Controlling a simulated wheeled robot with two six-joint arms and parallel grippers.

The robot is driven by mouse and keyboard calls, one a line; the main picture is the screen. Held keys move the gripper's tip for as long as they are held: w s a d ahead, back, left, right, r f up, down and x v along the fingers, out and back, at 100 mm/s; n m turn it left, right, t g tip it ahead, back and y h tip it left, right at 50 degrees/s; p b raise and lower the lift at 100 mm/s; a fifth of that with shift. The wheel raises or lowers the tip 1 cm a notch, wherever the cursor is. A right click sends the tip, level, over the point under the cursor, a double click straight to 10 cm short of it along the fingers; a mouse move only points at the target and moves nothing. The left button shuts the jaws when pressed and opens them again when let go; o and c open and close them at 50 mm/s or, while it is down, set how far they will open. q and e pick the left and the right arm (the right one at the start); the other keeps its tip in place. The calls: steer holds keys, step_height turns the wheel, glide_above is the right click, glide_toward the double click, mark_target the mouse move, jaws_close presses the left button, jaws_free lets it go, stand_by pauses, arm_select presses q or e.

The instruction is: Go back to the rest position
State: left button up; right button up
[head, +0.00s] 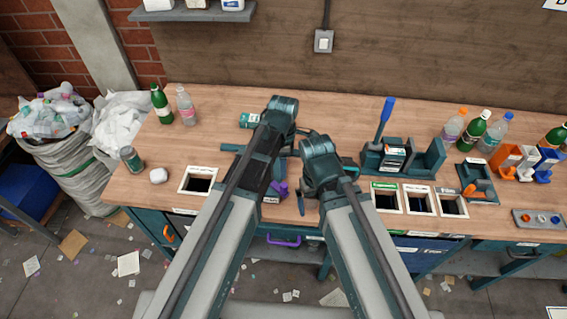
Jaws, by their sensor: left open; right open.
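Both of my arms reach up from the bottom over the middle of the workbench (215,150). My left gripper (262,150) is the higher one and is largely hidden behind its own arm; it is open. My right gripper (325,185) is lower and a little to the right, partly covered by its wrist; it is open. I see nothing held in either gripper. A small purple item (279,190) shows between the two arms, partly hidden. The arms are close together at their far ends.
Two bottles (161,104) (186,105) stand at the back left. A teal holder with a blue-handled tool (385,118) stands right of my arms. Labelled bench openings (419,202) lie nearby. Several bottles (473,130) stand at the right. A full sack (75,155) is on the floor left.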

mark_target(284, 185)
arm_select(q)
steer(key=shift+r+p, duration=0.3)
steer(key=shift+r, duration=0.45)
arm_select(e)
steer(key=shift+r, duration=0.7)
